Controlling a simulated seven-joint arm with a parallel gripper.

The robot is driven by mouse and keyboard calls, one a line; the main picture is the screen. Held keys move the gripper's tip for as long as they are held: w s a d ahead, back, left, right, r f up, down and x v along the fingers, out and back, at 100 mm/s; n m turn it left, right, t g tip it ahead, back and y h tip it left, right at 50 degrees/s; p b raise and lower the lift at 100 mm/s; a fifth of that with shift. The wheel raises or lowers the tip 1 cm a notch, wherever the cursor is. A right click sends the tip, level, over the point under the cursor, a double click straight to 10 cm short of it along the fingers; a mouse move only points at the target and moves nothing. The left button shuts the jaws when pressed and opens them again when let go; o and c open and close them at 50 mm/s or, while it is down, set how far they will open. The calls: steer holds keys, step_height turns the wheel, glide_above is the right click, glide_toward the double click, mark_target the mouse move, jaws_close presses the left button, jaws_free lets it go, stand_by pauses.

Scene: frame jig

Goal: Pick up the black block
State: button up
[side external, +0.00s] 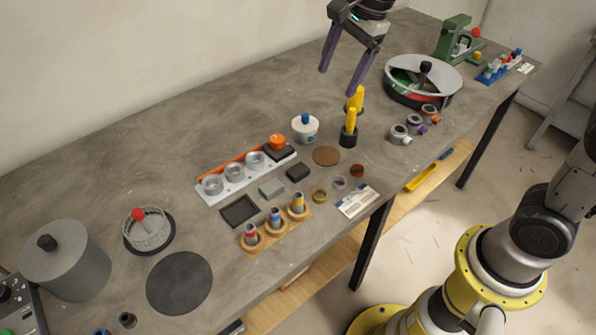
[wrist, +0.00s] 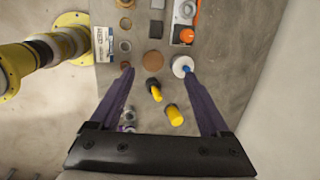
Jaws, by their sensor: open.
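The black block (side external: 297,172) lies flat on the grey bench, beside a lighter grey block (side external: 271,187) and in front of a white rack with metal cups (side external: 230,186). In the wrist view the black block (wrist: 156,27) shows near the top, beyond a brown disc (wrist: 152,58). My gripper (side external: 340,82) is open and empty, high above the bench, to the right of and well apart from the block. In the wrist view its purple fingers (wrist: 158,74) are spread wide with nothing between them.
A white pot with a blue knob (side external: 305,128) is near. A square dark tray (side external: 239,210) and wooden peg stand (side external: 275,230) lie left of the block.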

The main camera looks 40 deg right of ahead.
steer(key=g, duration=0.2)
glide_toward(298, 169)
step_height(298, 169, down, 2)
steer(key=shift+a+f+g, duration=0.1)
steer(key=shift+f+g, duration=0.1)
steer(key=shift+g, duration=0.1)
steer(key=shift+w+a+f, duration=0.1)
steer(key=shift+a+f, duration=0.15)
steer(key=shift+f, duration=1.3)
steer(key=shift+w+a+f, duration=0.1)
steer(key=shift+a+f, duration=0.1)
steer(key=shift+f, duration=1.3)
steer(key=shift+r, duration=0.1)
jaws_close()
